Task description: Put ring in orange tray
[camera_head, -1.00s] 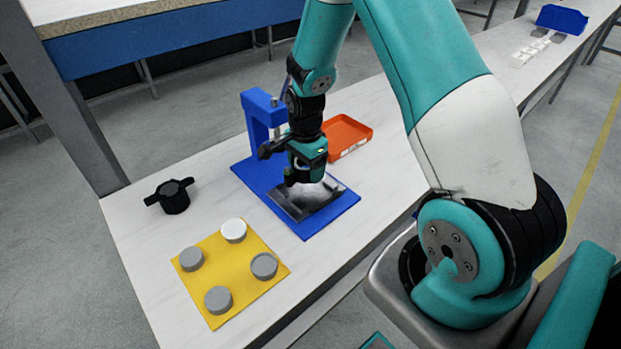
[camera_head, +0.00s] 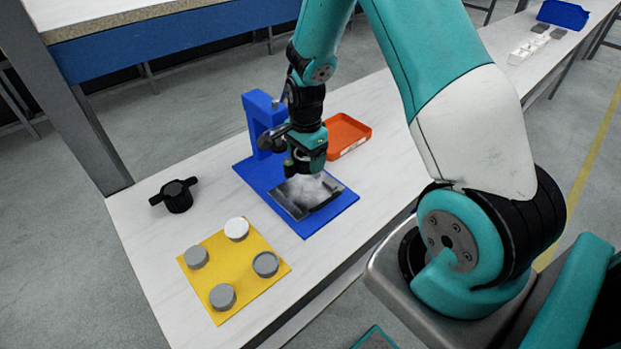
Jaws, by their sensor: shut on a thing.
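The orange tray (camera_head: 362,142) lies on the white bench, behind and to the right of my gripper, and looks empty where it shows. My gripper (camera_head: 303,172) points down above the grey metal plate (camera_head: 312,203) of the blue press stand. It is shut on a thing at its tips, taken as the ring. The ring is too small and too hidden by the fingers to make out. My gripper is apart from the tray.
The blue stand's upright (camera_head: 262,118) rises close behind and left of my gripper. A black two-handled part (camera_head: 177,195) stands at left. A yellow mat (camera_head: 236,266) bears several round grey and white pucks.

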